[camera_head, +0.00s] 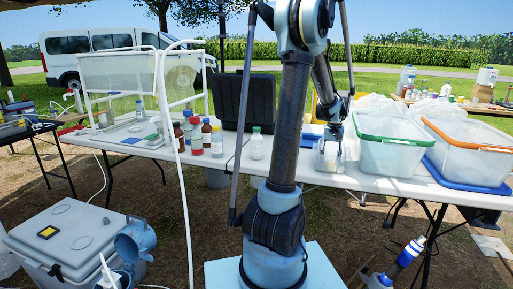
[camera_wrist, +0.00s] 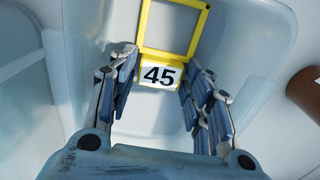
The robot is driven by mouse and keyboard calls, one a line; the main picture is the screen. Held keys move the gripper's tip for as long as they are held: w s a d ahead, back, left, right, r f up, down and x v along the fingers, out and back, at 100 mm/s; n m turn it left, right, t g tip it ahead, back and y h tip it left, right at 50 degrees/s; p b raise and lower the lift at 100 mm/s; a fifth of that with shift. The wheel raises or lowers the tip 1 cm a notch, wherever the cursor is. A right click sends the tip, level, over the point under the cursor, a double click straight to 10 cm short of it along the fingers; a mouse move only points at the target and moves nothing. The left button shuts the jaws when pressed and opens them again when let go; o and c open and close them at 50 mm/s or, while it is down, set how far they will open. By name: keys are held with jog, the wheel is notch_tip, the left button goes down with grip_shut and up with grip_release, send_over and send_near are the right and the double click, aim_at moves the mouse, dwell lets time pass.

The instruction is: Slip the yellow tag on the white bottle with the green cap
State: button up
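The white bottle with the green cap (camera_head: 257,145) stands upright on the long white table, left of my gripper in the head view. The yellow tag (camera_wrist: 162,84) shows in the wrist view as a square open frame with a white label reading 45. It lies in a pale translucent tub (camera_wrist: 262,35). My gripper (camera_wrist: 157,78) is open, with its fingers on either side of the label; the right finger is very close to it, and I cannot tell whether they touch. In the head view my gripper (camera_head: 330,140) is low over a small clear tub (camera_head: 328,160); the tag is hidden there.
A black case (camera_head: 244,100) stands behind. Large clear bins with a green rim (camera_head: 392,139) and an orange rim (camera_head: 470,135) are close to the right. A brown object (camera_wrist: 305,92) lies beside the tub.

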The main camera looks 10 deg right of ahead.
jog(key=shift+c, duration=0.5)
jog(key=shift+r, duration=0.2)
jog(key=shift+c, duration=0.9)
jog(key=shift+r, duration=2.7)
